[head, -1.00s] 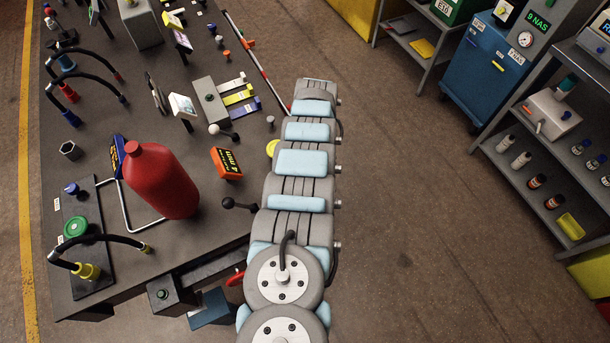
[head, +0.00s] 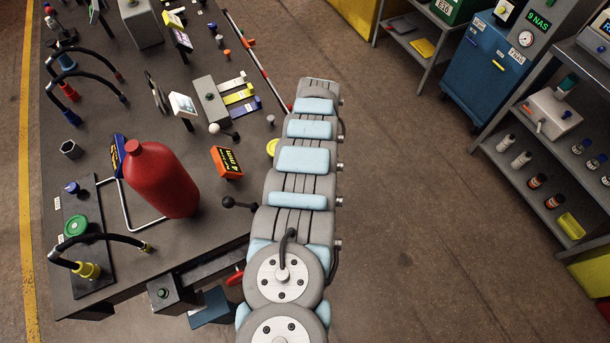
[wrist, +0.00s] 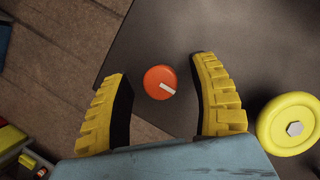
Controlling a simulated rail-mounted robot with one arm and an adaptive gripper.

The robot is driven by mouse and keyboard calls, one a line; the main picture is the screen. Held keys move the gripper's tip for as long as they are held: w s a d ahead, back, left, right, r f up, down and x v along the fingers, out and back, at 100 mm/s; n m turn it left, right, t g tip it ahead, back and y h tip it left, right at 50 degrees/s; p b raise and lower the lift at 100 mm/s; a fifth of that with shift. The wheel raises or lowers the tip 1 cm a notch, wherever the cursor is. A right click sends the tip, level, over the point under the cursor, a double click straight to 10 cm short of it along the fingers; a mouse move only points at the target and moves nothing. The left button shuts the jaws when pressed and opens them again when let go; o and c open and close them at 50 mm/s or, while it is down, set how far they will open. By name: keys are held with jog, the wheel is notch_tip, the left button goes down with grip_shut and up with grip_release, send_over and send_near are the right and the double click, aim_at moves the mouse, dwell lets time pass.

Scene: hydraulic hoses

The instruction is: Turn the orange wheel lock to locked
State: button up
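The orange wheel lock (wrist: 168,75) is a small round disc with a white bar mark on its face. In the wrist view it lies between the tips of my gripper (wrist: 161,68), on the dark tabletop near its edge. My gripper is open, with one yellow-padded finger on each side of the disc and visible gaps between. I cannot tell how far above the disc the fingertips are. In the head view I cannot make out the disc or my gripper.
A yellow disc with a hex centre (wrist: 290,123) sits right of my right finger. In the head view, a red bottle (head: 160,182), an orange display box (head: 226,162) and black hoses (head: 90,50) crowd the dark table (head: 195,240). The floor (head: 420,200) right of my arm is clear.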

jog(key=v, duration=0.5)
jog(key=shift+w+d+r, duration=0.1)
jog(key=shift+w+r, duration=0.05)
jog(key=shift+r, duration=0.15)
jog(key=shift+v, duration=0.9)
